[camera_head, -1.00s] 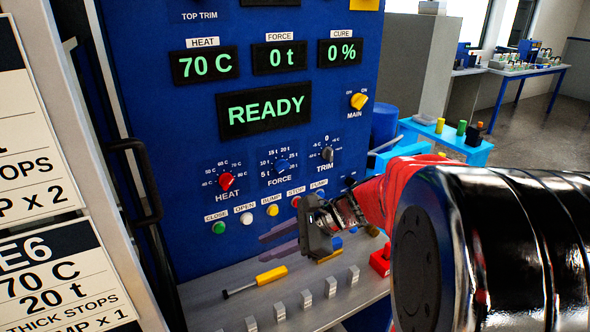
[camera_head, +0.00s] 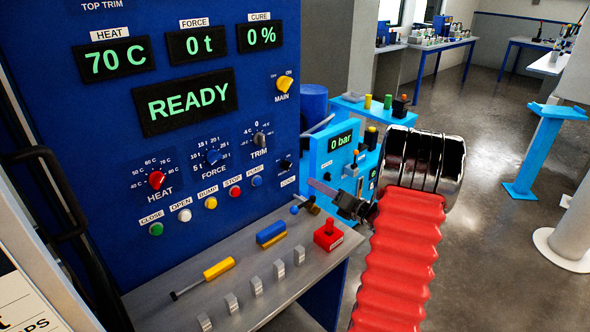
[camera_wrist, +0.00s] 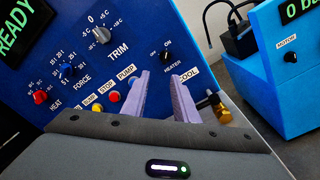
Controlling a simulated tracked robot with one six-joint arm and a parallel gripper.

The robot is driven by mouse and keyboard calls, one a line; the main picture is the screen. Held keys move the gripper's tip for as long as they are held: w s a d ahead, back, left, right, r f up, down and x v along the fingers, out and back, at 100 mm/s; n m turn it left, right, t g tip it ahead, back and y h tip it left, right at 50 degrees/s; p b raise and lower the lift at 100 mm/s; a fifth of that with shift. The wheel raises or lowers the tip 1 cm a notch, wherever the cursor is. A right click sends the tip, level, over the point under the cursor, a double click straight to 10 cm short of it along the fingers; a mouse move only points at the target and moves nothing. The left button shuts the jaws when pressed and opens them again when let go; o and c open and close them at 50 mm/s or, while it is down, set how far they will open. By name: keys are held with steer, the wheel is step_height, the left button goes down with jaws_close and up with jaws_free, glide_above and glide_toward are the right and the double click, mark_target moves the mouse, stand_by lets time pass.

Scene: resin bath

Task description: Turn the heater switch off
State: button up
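The heater switch (camera_wrist: 165,58) is a small black knob on the blue press panel, marked OFF on its left and ON at its upper right in the wrist view. It also shows in the head view as a black knob (camera_head: 285,164) at the panel's right edge. I cannot tell clearly which mark it points to. My gripper (camera_wrist: 164,82) is open and empty, its two purple fingers on either side below the knob, apart from it as far as I can see. In the head view my gripper (camera_head: 322,190) is right of the panel's lower right edge.
Above the heater switch is the TRIM dial (camera_wrist: 101,34); the PUMP button (camera_head: 257,181) is left of it. A brass valve (camera_wrist: 213,106) is at the right. A blue pump unit (camera_head: 332,150) stands beside the press. The shelf holds a yellow-handled tool (camera_head: 219,268) and a red block (camera_head: 328,235).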

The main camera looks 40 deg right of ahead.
mark_target(287, 165)
steer(key=shift+s+d+f+m, duration=0.1)
steer(key=shift+s+d+m, duration=0.1)
steer(key=shift+d, duration=0.15)
steer(key=shift+s+d+f+m, duration=0.1)
steer(key=shift+d+m, duration=0.1)
steer(key=shift+d, duration=0.1)
steer(key=shift+w, duration=0.2)
steer(key=w, duration=1.3)
steer(key=shift+w+a, duration=0.3)
steer(key=shift+c, duration=0.2)
